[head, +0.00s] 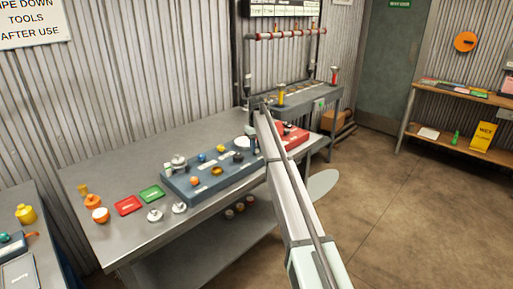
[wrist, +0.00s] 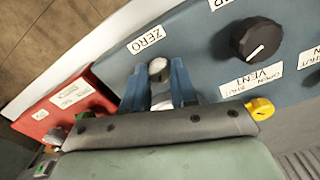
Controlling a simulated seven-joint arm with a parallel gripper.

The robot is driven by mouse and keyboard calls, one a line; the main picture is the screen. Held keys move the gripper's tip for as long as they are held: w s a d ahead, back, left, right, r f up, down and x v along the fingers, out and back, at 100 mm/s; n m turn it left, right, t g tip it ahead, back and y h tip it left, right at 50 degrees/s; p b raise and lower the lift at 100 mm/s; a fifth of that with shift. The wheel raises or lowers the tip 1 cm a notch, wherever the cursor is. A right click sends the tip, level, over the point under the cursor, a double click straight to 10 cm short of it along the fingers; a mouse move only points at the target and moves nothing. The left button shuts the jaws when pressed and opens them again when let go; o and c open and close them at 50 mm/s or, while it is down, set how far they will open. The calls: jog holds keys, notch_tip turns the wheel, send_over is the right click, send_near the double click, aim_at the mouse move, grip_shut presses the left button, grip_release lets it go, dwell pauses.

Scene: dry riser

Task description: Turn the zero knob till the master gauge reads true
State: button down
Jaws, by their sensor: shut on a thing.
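The zero knob (wrist: 158,68) is a small silvery knob on a blue-grey panel (wrist: 205,45), beside a label reading ZERO (wrist: 146,40). My gripper (wrist: 157,82) has its two blue fingers on either side of this knob and is shut on it. In the head view the same panel (head: 205,187) lies on the metal bench, and my arm hides the spot where the gripper works. A pale round disc (head: 243,142) stands at the panel's far end; I cannot tell whether it is the master gauge. No gauge needle or reading can be made out.
A black VENT knob (wrist: 256,39) and a yellow handle (wrist: 260,108) sit close to my gripper. A red panel (wrist: 65,112) adjoins the blue one.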

aim_at(257, 149)
jog(key=shift+m, duration=1)
jog(key=c, duration=0.9)
grip_release()
notch_tip(257, 149, up, 14)
jog(key=shift+f, duration=0.1)
